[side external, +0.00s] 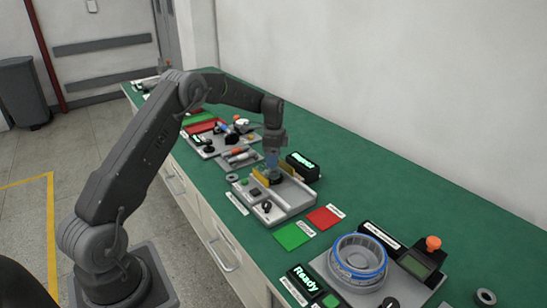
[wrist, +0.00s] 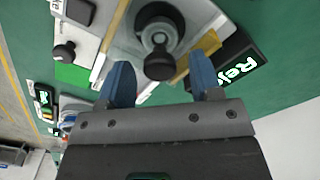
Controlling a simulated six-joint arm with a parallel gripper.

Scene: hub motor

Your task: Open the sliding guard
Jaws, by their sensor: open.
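My gripper (side external: 272,158) is low over the grey station in the middle of the bench. In the wrist view its two blue fingers (wrist: 162,80) are apart. A dark round knob (wrist: 160,66) shows in the gap ahead of them, in front of a grey and black round part (wrist: 160,30); I cannot tell whether the fingers touch it. Yellow guard panels (side external: 261,178) stand on the station beside the gripper. In the wrist view a yellow strip (wrist: 113,28) runs on the left and a yellow piece (wrist: 206,45) lies at the right finger. The guard's sliding position is unclear.
A black display (side external: 303,167) with green text stands behind the station. Green (side external: 292,236) and red (side external: 324,218) mats lie to its right. A blue-ringed hub motor station (side external: 357,262) with a Ready display (side external: 304,280) is nearer. Other stations (side external: 215,135) stand farther back.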

